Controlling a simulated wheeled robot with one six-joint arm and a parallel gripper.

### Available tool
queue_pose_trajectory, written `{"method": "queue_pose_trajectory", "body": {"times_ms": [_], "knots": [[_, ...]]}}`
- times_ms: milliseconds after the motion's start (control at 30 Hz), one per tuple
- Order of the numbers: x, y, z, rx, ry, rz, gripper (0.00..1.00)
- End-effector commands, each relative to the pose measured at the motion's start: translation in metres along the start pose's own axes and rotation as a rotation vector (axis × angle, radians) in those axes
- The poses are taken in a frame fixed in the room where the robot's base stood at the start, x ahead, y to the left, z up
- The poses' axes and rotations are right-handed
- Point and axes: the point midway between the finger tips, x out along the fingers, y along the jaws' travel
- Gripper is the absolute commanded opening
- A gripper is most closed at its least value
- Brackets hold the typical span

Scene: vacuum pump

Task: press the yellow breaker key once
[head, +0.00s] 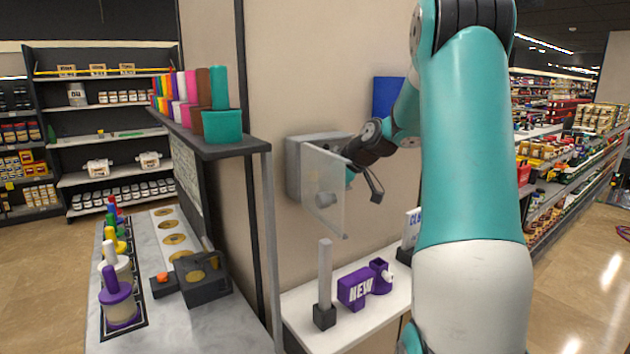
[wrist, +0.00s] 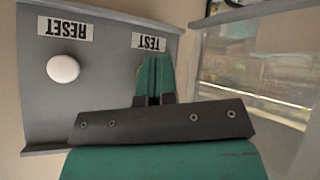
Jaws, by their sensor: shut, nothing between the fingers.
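A grey box (head: 294,175) is fixed to the wall, with a clear cover (head: 335,215) swung open. In the wrist view its grey panel (wrist: 95,110) appears upside down, with RESET (wrist: 66,28) and TEST (wrist: 151,41) labels. A round white button (wrist: 63,69) sits by RESET. My gripper (wrist: 154,62) is shut and empty, its teal fingertips over the panel beside TEST. A thin yellowish sliver shows at the fingers' left edge. The rest of that spot is hidden by the fingers, so I cannot tell whether they touch a key.
The open clear cover stands close beside my gripper. Below is a white counter (head: 300,305) with a purple NEW item (head: 356,287) and a grey post (head: 325,275). A dark shelf with coloured cups (head: 222,125) juts out at left.

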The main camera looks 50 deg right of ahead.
Motion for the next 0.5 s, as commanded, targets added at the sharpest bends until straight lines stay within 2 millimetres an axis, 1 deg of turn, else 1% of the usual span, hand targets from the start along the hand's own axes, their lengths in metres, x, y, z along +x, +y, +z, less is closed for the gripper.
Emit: {"method": "queue_pose_trajectory", "body": {"times_ms": [333, 500], "knots": [[-0.002, -0.001, 0.001, -0.001, 0.001, 0.001, 0.0], [-0.011, -0.009, 0.01, -0.001, 0.001, 0.003, 0.0]]}}
